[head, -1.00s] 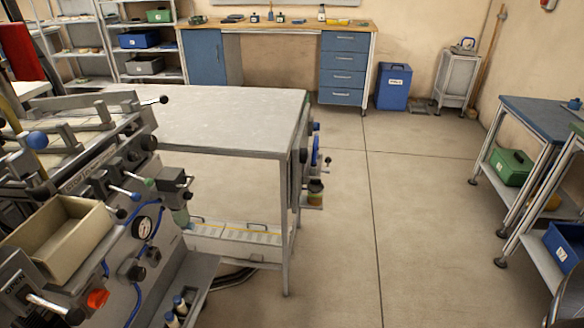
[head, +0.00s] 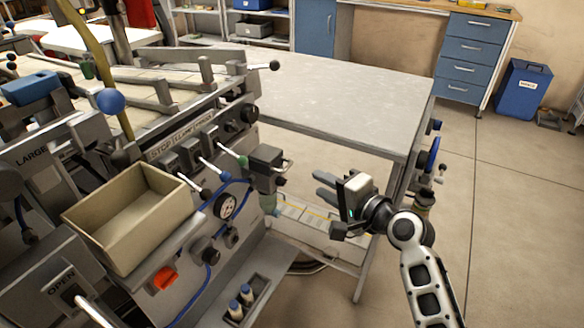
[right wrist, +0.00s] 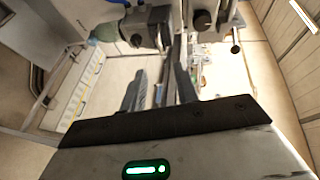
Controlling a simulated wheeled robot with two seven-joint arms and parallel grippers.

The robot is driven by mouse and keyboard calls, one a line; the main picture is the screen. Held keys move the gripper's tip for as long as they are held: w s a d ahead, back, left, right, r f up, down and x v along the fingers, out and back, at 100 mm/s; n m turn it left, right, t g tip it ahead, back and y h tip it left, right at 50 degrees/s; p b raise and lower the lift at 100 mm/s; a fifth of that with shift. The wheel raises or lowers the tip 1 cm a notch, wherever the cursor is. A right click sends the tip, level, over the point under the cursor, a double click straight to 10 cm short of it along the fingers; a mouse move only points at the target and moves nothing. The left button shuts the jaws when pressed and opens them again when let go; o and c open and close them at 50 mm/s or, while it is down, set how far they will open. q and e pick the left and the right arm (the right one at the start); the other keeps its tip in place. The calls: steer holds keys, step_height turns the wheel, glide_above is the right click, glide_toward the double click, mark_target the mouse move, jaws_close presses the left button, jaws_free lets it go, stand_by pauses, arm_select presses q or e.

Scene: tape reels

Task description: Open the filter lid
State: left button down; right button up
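No part is clearly labelled as the filter lid. The likely filter unit is a dark block with a small lever (head: 266,160) on the machine's right end, with a teal bowl (head: 268,202) below it. In the right wrist view the dark unit (right wrist: 146,27) and the teal bowl (right wrist: 106,27) show at the top. My right gripper (head: 318,184) is to the right of the unit, apart from it, fingers pointing left. In the right wrist view its two fingers (right wrist: 160,88) stand apart with nothing held between them. My left gripper is not in view.
A beige open bin (head: 130,215) sits on the machine front, near a pressure gauge (head: 225,206) and an orange knob (head: 164,278). A grey table (head: 340,95) stands behind my right gripper. The floor (head: 520,230) at the right is clear.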

mark_target(273, 162)
steer(key=b+x, duration=0.1)
steer(key=x, duration=1)
steer(key=shift+b, duration=0.3)
steer(key=shift+a, duration=0.1)
jaws_close()
